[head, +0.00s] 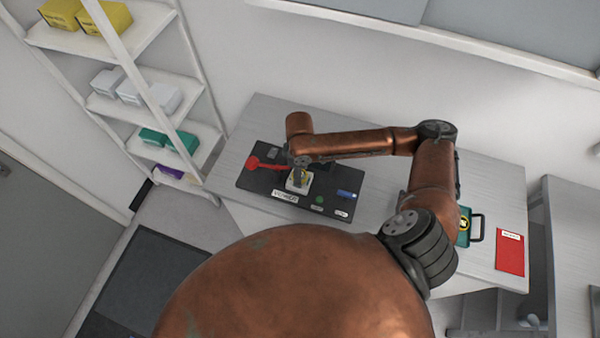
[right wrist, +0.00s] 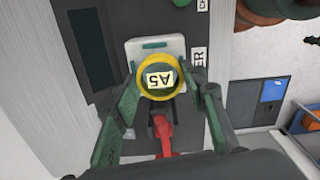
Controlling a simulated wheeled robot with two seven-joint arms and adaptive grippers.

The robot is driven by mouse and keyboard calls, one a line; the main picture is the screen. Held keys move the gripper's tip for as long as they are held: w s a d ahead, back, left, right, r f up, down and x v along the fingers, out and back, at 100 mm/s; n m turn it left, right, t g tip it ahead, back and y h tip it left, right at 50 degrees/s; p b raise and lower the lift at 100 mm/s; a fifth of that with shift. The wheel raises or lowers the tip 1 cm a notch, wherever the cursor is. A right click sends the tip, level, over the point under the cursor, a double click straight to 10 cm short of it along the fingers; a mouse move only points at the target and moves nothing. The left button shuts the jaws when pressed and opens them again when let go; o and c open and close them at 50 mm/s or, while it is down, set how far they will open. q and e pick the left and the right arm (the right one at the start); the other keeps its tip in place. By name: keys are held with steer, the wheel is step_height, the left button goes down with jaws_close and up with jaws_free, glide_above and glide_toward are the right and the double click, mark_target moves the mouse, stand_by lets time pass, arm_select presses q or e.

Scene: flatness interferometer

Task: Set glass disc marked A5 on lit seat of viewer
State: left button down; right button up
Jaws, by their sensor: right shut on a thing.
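The glass disc marked A5 (right wrist: 158,81) has a yellow rim and a pale label, upside down in the right wrist view. My right gripper (right wrist: 160,84) is shut on it, one green-faced finger on each side. The viewer (head: 262,181) is a black base on the table, with a pale block (head: 296,188) that also shows behind the disc in the right wrist view (right wrist: 151,47). The gripper (head: 299,174) is over this block in the head view. Whether the disc touches the block, and the seat's light, I cannot tell. My left gripper is out of view.
A red lever (head: 265,163) lies on the viewer's left and shows below the disc in the right wrist view (right wrist: 164,133). A green case (head: 464,240) and a red booklet (head: 510,252) lie at the table's right. A shelf (head: 112,107) stands left.

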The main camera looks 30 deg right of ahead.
steer(key=shift+w+d+f, duration=0.15)
steer(key=shift+f, duration=0.6)
steer(key=shift+f, duration=0.1)
steer(key=o, duration=1.2)
step_height(320, 180, up, 12)
